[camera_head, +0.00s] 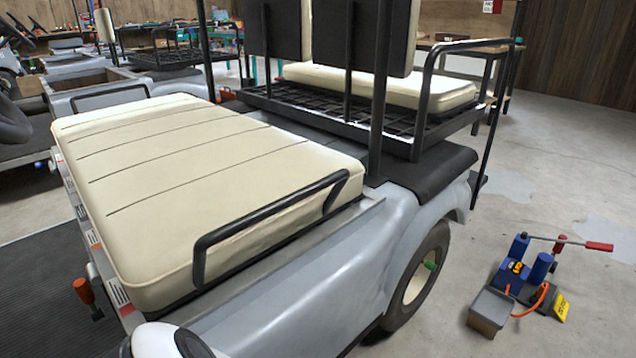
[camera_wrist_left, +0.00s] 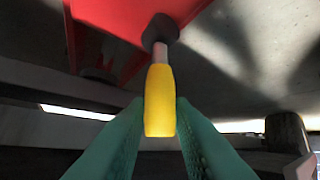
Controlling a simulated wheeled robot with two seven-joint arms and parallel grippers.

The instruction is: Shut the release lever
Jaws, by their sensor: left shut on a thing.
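The release lever (camera_wrist_left: 159,85) shows in the left wrist view as a yellow grip on a short metal rod. The rod runs up to a dark knob-like joint on a red body (camera_wrist_left: 105,35). My left gripper (camera_wrist_left: 159,104) has its two green fingers on either side of the yellow grip, shut on it. The lever and my left gripper do not show in the head view. My right gripper is in neither view.
A grey cart with a cream seat (camera_head: 170,190) and black rails fills the head view's left and middle. A blue jack with a red-handled bar (camera_head: 515,265) stands on the floor at right. Concrete floor is clear at far right.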

